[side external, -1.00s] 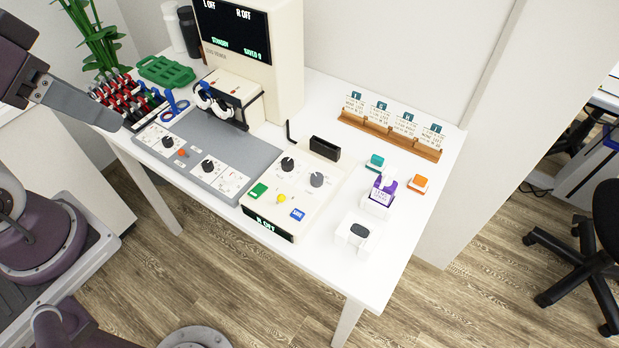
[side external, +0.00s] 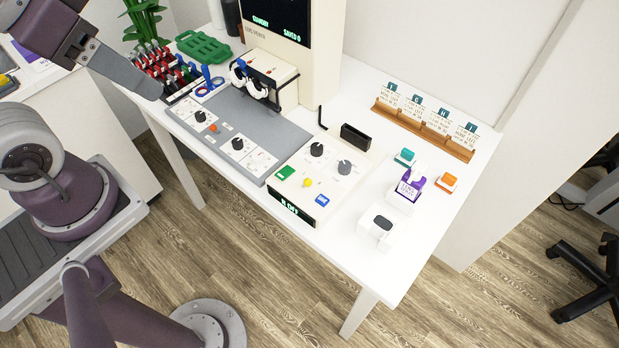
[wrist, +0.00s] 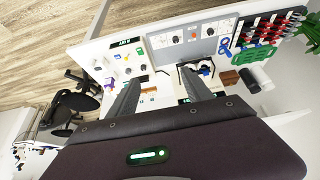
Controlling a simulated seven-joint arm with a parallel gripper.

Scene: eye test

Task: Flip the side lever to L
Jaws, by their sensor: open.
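The side lever appears to be a thin black bent bar (side external: 322,117) at the back left of the cream control box (side external: 318,205), just right of the viewer. Which marked position it points to is too small to read. I cannot make it out in the wrist view. My gripper (side external: 150,88) is at the upper left in the side view, over the table's left end, well away from the lever. One finger shows there. In the wrist view both fingers of my gripper (wrist: 161,76) are spread apart with nothing between them.
The tall cream viewer (side external: 318,75) stands behind the grey panel (side external: 285,135). A card rack (side external: 420,128) and purple stamp (side external: 408,188) are at the right.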

